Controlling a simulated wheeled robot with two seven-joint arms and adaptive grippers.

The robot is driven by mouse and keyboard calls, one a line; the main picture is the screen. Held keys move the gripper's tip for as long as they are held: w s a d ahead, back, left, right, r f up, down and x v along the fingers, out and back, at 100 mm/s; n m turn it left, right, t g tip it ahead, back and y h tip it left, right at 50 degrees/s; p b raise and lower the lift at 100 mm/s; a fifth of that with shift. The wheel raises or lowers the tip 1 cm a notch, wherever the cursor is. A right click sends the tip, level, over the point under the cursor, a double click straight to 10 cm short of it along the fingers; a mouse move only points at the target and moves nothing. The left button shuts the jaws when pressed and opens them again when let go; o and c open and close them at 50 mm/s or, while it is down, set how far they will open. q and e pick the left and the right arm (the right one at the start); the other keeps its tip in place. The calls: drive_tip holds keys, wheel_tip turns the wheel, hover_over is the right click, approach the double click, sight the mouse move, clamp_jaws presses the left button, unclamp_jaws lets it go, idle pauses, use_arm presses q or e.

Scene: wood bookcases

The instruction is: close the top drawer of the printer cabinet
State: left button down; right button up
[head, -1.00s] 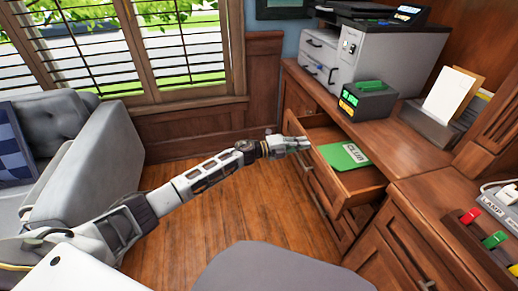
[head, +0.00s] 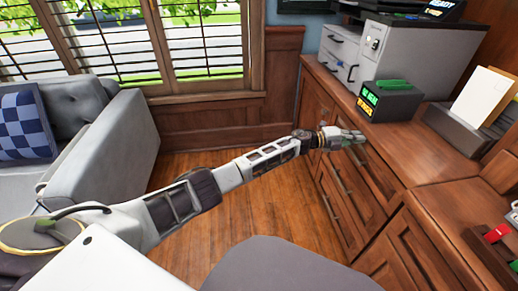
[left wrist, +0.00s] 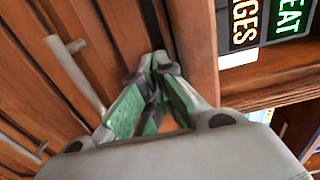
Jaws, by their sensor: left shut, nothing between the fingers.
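The printer cabinet (head: 405,142) is a brown wooden unit along the right in the head view. Its top drawer (head: 374,168) looks flush with the cabinet front, with no open gap visible; my gripper covers part of it. The green folder inside no longer shows. My left gripper (head: 358,137) is shut and empty, with its fingertips at the top drawer's front, just under the cabinet top. In the left wrist view its green-padded fingers (left wrist: 155,72) meet close to the wood; I cannot tell whether they touch. My right gripper is not in view.
A grey printer (head: 385,55) and a small black box with lit text (head: 388,102) stand on the cabinet top. A grey sofa (head: 100,150) is at left. Wood floor (head: 250,215) lies clear between.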

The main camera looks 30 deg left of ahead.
use_arm(q)
drive_tip(key=shift+w+d+r, duration=0.1)
drive_tip(key=shift+d+r, duration=0.1)
drive_tip(key=shift+r, duration=0.1)
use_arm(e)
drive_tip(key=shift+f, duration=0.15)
use_arm(q)
drive_tip(key=shift+a, duration=0.1)
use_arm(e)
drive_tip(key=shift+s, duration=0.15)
use_arm(q)
drive_tip(key=shift+s+a+f, duration=0.2)
drive_tip(key=shift+s+a, duration=0.15)
drive_tip(key=shift+a, duration=0.1)
drive_tip(key=p+v, duration=0.4)
drive_tip(key=v, duration=0.9)
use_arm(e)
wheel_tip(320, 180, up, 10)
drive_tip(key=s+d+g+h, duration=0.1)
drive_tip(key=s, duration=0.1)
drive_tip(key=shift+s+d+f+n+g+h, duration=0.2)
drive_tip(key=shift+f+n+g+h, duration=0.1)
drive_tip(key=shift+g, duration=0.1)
use_arm(q)
drive_tip(key=shift+s+d+f, duration=0.1)
drive_tip(key=shift+d+f, duration=0.05)
